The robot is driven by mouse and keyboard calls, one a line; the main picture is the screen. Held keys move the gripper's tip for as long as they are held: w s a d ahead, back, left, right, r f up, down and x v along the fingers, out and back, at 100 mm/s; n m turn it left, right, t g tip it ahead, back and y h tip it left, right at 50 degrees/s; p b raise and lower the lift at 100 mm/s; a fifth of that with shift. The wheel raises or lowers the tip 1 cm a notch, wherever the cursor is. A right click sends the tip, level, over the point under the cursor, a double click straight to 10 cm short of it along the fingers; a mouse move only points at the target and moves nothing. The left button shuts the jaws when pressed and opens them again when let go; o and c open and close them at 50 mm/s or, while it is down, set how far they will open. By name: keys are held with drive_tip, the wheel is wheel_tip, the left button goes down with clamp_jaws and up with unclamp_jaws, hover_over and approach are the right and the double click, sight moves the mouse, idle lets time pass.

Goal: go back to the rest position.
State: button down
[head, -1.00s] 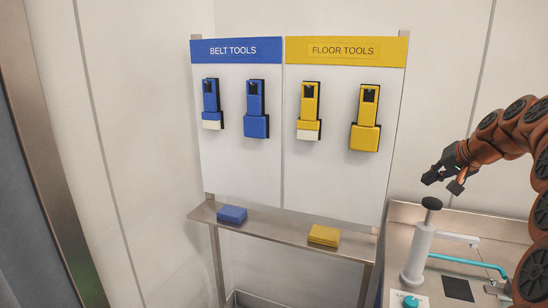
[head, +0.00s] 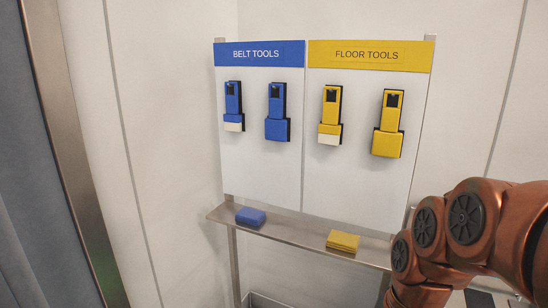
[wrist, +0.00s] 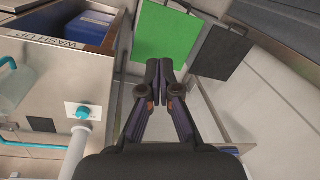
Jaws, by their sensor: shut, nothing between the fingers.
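My gripper (wrist: 166,72) shows in the wrist view, with its two dark fingers together and nothing between them. It points past the edge of a steel counter, over an open space with a green panel and a dark panel. In the head view my copper-coloured arm is folded large at the lower right, and the gripper itself is out of that picture.
A tool board with blue (head: 259,54) and yellow (head: 370,56) headers holds several tools. Its steel shelf (head: 293,235) carries a blue block (head: 251,217) and a yellow block (head: 343,241). The wrist view shows a wash-up counter (wrist: 70,62), a teal knob (wrist: 83,112), a green panel (wrist: 165,40) and a dark panel (wrist: 220,52).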

drive_tip(key=s+f+n+g+h, duration=0.1)
drive_tip(key=s+f, duration=0.3)
drive_tip(key=s, duration=0.7)
drive_tip(key=shift+s+d+f+g, duration=0.25)
drive_tip(key=shift+d+f+g, duration=0.1)
drive_tip(key=shift+f+g, duration=0.05)
